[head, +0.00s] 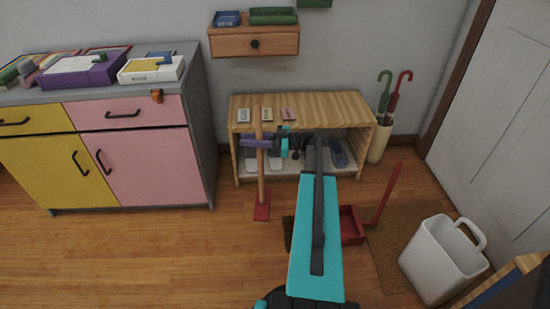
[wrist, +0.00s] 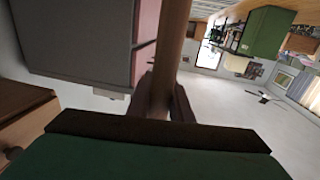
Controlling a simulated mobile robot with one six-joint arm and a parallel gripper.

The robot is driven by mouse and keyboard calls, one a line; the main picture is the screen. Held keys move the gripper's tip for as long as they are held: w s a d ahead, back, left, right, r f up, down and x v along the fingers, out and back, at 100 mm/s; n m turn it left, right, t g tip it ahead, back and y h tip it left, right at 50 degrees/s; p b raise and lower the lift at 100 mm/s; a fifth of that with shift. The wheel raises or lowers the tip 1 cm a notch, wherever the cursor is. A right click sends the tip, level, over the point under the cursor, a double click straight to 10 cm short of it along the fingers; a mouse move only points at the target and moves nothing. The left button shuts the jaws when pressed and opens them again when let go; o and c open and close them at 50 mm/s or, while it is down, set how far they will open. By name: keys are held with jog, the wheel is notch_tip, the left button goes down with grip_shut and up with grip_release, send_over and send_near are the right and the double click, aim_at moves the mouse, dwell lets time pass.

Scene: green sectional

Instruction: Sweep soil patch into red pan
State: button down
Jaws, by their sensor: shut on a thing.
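My gripper (head: 262,143), with purple fingers, is shut on the wooden handle of the broom (head: 260,180). The broom stands about upright with its red head (head: 262,212) low at the floor, left of my arm; I cannot tell if it touches. In the wrist view the handle (wrist: 174,40) runs up from between the fingers (wrist: 163,98). A dark soil patch (head: 288,232) shows just left of my teal arm, which hides the rest of it. The red pan (head: 351,226) lies on the floor right of my arm, its long red handle leaning up to the right.
A wooden shelf (head: 300,101) stands behind the broom. A yellow and pink cabinet (head: 150,160) is at left. A white bin (head: 440,262) and brown mat (head: 390,265) are at right, with an umbrella stand (head: 379,143) behind. Floor at front left is clear.

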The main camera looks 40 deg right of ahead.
jog(key=s+d+f+b, duration=0.5)
jog(key=d+f, duration=0.2)
jog(key=d, duration=0.2)
jog(key=shift+m+t+h, duration=0.3)
jog(key=shift+r+p, duration=0.15)
jog(key=shift+p, duration=0.45)
notch_tip(320, 180, down, 7)
jog(key=c, duration=2.2)
grip_release()
grip_shut()
